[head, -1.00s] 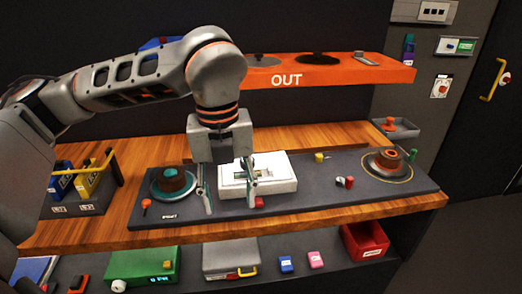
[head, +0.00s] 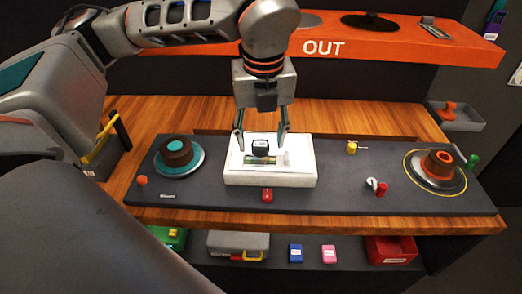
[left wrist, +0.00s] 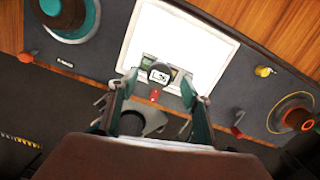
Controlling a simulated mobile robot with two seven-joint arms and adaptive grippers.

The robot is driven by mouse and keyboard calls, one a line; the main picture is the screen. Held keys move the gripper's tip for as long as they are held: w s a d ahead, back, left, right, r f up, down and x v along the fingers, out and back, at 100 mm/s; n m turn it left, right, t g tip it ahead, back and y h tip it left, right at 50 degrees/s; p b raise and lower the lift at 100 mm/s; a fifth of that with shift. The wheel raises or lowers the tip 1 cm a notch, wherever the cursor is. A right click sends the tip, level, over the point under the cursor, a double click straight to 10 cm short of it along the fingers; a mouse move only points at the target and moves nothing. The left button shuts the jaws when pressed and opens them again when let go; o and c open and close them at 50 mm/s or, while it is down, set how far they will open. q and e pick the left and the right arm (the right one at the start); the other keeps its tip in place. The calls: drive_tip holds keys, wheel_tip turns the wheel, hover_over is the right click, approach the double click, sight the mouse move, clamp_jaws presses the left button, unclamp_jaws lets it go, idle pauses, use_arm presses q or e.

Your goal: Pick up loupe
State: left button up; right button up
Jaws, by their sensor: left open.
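A small black block-like piece with a white face, which I take to be the loupe (head: 260,148), stands on the white light box (head: 305,177). A greenish strip lies at its front. My left gripper (head: 261,141) points down over the light box, open, with one finger on each side of the loupe. In the left wrist view, the loupe (left wrist: 160,74) shows just beyond the gap of the open left gripper (left wrist: 156,88). I cannot tell whether a finger touches it. My right gripper is not in view.
An orange shelf marked OUT (head: 390,48) hangs behind.

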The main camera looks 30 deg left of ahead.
sight(260, 144)
use_arm(q)
drive_tip(key=shift+w+a+f, duration=0.1)
drive_tip(key=shift+a+f, duration=0.05)
drive_tip(key=shift+f, duration=0.8)
drive_tip(key=shift+w+a+f, duration=0.1)
drive_tip(key=shift+f, duration=0.85)
drive_tip(key=c, duration=1.3)
drive_tip(key=shift+o, duration=0.2)
drive_tip(key=shift+r, duration=0.15)
